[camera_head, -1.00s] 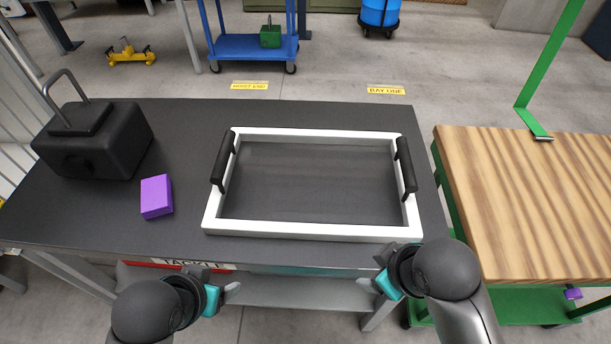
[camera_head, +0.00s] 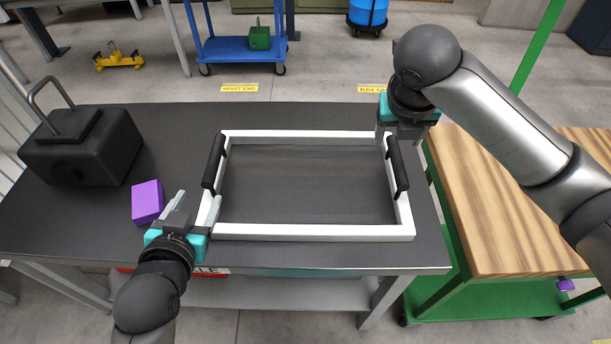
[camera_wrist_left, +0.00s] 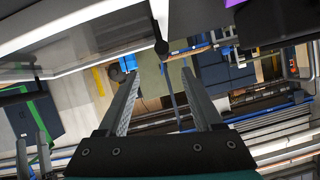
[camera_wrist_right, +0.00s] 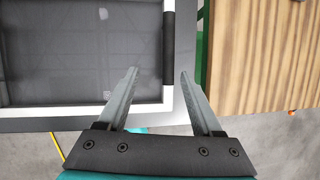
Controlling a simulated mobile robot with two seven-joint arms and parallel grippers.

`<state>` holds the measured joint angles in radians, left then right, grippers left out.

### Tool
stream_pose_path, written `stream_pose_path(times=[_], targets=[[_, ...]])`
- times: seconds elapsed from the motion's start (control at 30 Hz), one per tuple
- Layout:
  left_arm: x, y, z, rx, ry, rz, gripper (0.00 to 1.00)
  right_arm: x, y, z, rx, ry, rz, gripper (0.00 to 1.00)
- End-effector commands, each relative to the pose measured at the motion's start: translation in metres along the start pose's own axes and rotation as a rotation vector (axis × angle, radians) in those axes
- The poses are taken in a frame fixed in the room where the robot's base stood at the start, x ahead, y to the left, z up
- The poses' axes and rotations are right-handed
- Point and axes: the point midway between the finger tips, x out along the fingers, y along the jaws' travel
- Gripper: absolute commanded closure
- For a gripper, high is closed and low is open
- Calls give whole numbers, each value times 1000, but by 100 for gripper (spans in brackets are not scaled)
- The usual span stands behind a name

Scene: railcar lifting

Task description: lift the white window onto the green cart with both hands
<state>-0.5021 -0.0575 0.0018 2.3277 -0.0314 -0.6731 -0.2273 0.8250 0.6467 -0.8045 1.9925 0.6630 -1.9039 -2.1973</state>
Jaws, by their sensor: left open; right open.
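The white window (camera_head: 315,231) lies flat on the dark table, with a black handle (camera_head: 214,162) on its left side and another (camera_head: 397,165) on its right side. My left gripper (camera_head: 196,202) is open and empty at the front left corner, below the left handle. The window also shows in the left wrist view (camera_wrist_left: 85,65). My right gripper (camera_head: 401,138) is open above the back right corner, behind the right handle. In the right wrist view, that handle (camera_wrist_right: 168,50) lies beyond the open fingers (camera_wrist_right: 158,75). The green cart (camera_head: 490,303) has a wooden top (camera_head: 480,205) and stands right of the table.
A purple block (camera_head: 147,202) and a black case with a handle (camera_head: 82,150) stand on the table (camera_head: 290,115) at left. A green post (camera_head: 540,45) rises behind the cart. A blue trolley (camera_head: 240,48) stands on the floor behind.

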Motion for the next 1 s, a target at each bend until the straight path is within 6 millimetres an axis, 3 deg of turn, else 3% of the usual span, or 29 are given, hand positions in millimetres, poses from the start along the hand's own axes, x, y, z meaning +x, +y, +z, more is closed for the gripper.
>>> stream_pose_path(times=[0.13,0.57,0.77,1.0], targets=[[1,-3,-6,2,30,-13,33,-6,-11,10,-88,-1,-32,33],[4,-3,-6,3,34,-14,33,-4,-12,11,-101,1,-34,33],[24,-3,-8,2,35,-14,33,16,-13,10,-99,4,-35,33],[63,-4,-9,2,34,-14,33,55,-14,10,-99,4,-34,33]])
